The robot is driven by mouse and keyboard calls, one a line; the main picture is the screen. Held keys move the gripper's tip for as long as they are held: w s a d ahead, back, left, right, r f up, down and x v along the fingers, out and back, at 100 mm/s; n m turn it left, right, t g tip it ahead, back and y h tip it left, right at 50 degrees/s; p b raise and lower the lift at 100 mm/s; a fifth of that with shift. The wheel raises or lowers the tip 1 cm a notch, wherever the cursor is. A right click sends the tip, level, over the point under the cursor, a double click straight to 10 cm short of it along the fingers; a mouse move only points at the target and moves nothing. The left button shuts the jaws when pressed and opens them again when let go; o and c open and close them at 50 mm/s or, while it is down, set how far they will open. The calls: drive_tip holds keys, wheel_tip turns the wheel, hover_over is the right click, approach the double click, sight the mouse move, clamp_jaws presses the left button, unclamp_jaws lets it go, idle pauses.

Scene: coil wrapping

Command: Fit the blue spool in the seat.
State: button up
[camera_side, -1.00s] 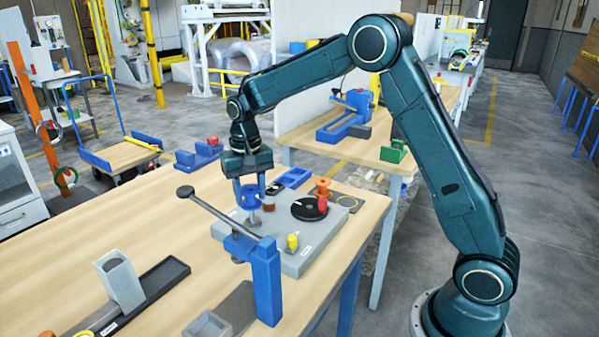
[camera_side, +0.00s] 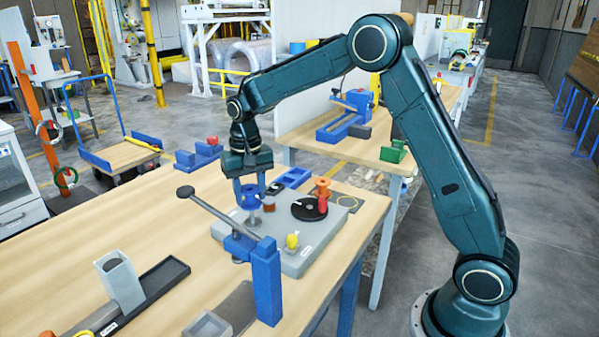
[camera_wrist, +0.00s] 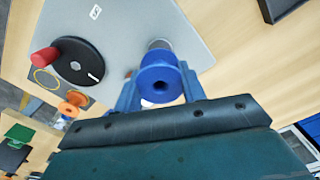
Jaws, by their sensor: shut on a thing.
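The blue spool (camera_side: 250,193) is held upright between the blue fingers of my gripper (camera_side: 250,184), which is shut on it. In the wrist view the spool (camera_wrist: 160,80) shows its round flange and centre hole, with a gripper finger (camera_wrist: 128,95) on each side. Just beyond the spool in that view is a grey metal cylinder (camera_wrist: 160,44) on the grey base plate (camera_wrist: 190,25). In the side view a post below the spool stands on the grey plate (camera_side: 300,262). I cannot tell whether the spool touches the post.
A blue stand with a slanted lever (camera_side: 266,280) is in front. The wooden table at left (camera_side: 140,220) is mostly clear.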

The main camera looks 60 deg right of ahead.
sight(251, 208)
drive_tip(key=shift+f, duration=2.55)
idle(0.5)
drive_tip(key=o, duration=1.1)
drive_tip(key=shift+c, duration=0.2)
drive_tip(key=shift+r, duration=0.15)
wheel_tip(251, 208, up, 14)
drive_tip(key=shift+f, duration=0.2)
